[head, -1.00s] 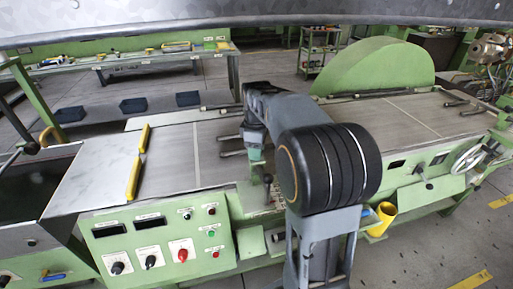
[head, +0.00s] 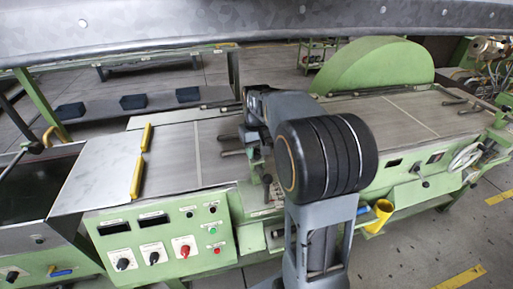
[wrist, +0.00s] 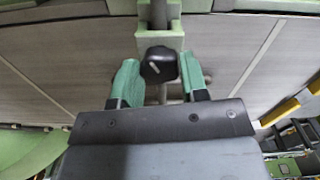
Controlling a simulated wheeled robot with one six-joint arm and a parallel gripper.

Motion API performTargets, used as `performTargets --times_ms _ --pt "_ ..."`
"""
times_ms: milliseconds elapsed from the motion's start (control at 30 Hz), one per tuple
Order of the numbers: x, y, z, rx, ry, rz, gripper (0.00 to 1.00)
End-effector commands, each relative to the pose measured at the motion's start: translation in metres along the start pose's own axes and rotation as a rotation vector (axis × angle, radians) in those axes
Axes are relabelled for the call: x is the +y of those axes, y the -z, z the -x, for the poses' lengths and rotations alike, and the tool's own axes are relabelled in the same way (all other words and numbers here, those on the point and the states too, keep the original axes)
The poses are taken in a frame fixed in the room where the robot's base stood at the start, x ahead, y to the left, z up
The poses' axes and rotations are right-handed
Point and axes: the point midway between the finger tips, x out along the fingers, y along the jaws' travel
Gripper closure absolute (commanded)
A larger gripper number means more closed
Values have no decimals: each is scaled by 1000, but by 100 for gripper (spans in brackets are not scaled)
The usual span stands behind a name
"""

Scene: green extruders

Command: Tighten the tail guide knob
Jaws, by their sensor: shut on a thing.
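In the wrist view, a black knob (wrist: 159,65) with a pale pointer mark sits on a light green block (wrist: 160,38) with a grey rod through it. My gripper (wrist: 159,80) has green finger pads, one on each side of the knob, and is shut on it. In the head view, my arm reaches over the green machine (head: 160,243) and its wrist points down at the middle of the bed. My own arm hides the fingertips and the held knob there.
The control panel has a red knob (head: 185,250) and black knobs. Yellow handles (head: 137,178) lie on the metal plate to the left. A green round guard (head: 375,66) stands behind, and a yellow cup (head: 381,213) hangs on the front. A large metal edge (head: 250,20) crosses the top.

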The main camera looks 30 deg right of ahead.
Motion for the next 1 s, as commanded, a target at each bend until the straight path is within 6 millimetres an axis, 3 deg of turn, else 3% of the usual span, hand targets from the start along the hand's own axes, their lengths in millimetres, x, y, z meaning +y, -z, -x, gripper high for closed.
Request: performTargets --times_ms 500,1000 --pt "0 0 1 1 0 -375 83" --pt "0 0 1 1 0 -484 83"
